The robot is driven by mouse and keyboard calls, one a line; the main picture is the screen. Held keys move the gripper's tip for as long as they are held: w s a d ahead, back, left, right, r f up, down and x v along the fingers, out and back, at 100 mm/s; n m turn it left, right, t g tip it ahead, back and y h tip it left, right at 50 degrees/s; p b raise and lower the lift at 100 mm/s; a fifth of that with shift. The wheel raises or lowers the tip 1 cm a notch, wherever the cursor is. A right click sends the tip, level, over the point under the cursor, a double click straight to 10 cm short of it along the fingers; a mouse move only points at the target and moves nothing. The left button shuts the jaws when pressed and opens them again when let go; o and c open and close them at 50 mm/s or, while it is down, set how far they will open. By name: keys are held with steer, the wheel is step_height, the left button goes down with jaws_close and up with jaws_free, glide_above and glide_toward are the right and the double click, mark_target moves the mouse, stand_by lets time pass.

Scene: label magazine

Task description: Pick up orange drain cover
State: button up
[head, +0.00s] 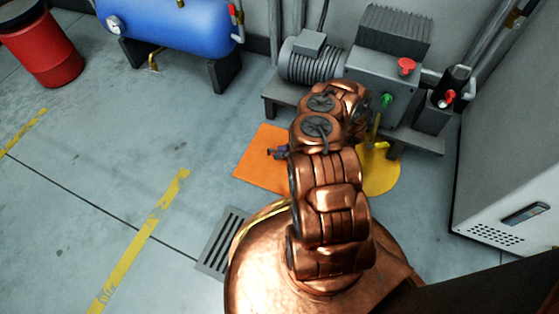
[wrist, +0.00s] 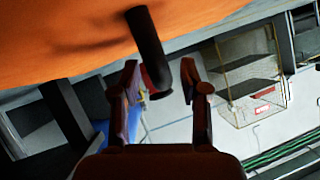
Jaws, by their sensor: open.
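The orange drain cover (head: 262,165) lies flat on the floor as an orange panel, partly hidden behind my arm in the head view. In the wrist view the orange cover (wrist: 90,35) fills the top of the picture, very close. A dark, rod-like handle (wrist: 148,40) stands out from it. My gripper (wrist: 160,78) is open, and the handle's end shows between its two fingers; I cannot tell how deep it sits or whether either finger touches it. In the head view the gripper is mostly hidden by my arm.
A grey pump unit (head: 385,85) on a low stand is just behind my arm. A yellow round patch (head: 381,175) is right of the arm.

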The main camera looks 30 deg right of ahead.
steer(key=shift+w+a+f, duration=0.2)
steer(key=shift+a+f, duration=0.05)
steer(key=shift+a, duration=0.05)
steer(key=shift+c, duration=0.4)
jaws_close()
steer(key=shift+r, duration=0.1)
